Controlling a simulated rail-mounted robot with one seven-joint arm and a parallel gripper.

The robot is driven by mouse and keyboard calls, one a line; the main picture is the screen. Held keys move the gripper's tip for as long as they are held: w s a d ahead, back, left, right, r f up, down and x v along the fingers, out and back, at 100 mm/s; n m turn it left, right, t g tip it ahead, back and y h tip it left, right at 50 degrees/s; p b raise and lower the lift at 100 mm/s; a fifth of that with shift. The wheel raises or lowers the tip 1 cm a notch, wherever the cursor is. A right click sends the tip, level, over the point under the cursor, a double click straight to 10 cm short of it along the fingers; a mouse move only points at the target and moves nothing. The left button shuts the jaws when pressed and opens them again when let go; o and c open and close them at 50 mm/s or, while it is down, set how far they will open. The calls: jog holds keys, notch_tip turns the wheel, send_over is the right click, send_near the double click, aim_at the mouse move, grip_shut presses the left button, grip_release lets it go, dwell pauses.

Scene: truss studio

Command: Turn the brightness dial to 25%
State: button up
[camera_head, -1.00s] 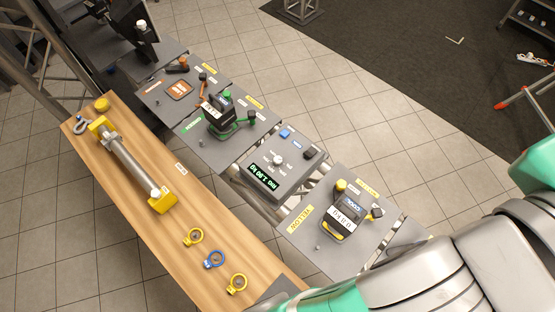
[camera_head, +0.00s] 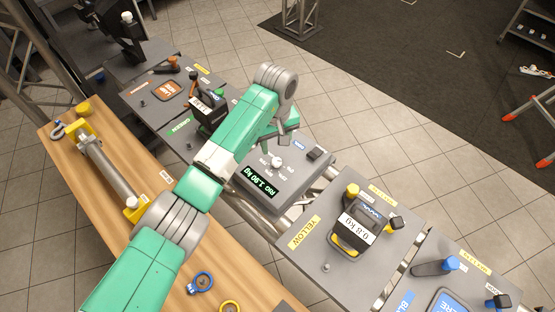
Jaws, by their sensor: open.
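A grey console (camera_head: 292,186) stands in the middle, with a lit green readout (camera_head: 261,182) that seems to read "RIG 1.90 kg". A white knob (camera_head: 276,162) with small labels around it sits above the readout. It is the only dial I can make out, and its exact setting is too small to read. My gripper (camera_head: 284,134) is open, hanging over the far side of the console just beyond the knob. It looks apart from the knob. My arm partly hides the gripper and the console's left side.
A black block (camera_head: 315,153) sits on the console's right. The yellow-labelled station (camera_head: 310,255) with a 0.8 kg weight (camera_head: 356,228) is to the right. A green-labelled station (camera_head: 183,132) is behind my arm. A wooden bench (camera_head: 75,160) holds a yellow-ended cylinder (camera_head: 105,172) and rings.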

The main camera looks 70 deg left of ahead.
aim_at(277, 161)
notch_tip(277, 161, down, 8)
jog(key=shift+r+b, duration=0.15)
jog(key=shift+b, duration=0.4)
jog(key=shift+r, duration=0.1)
jog(key=c, duration=1)
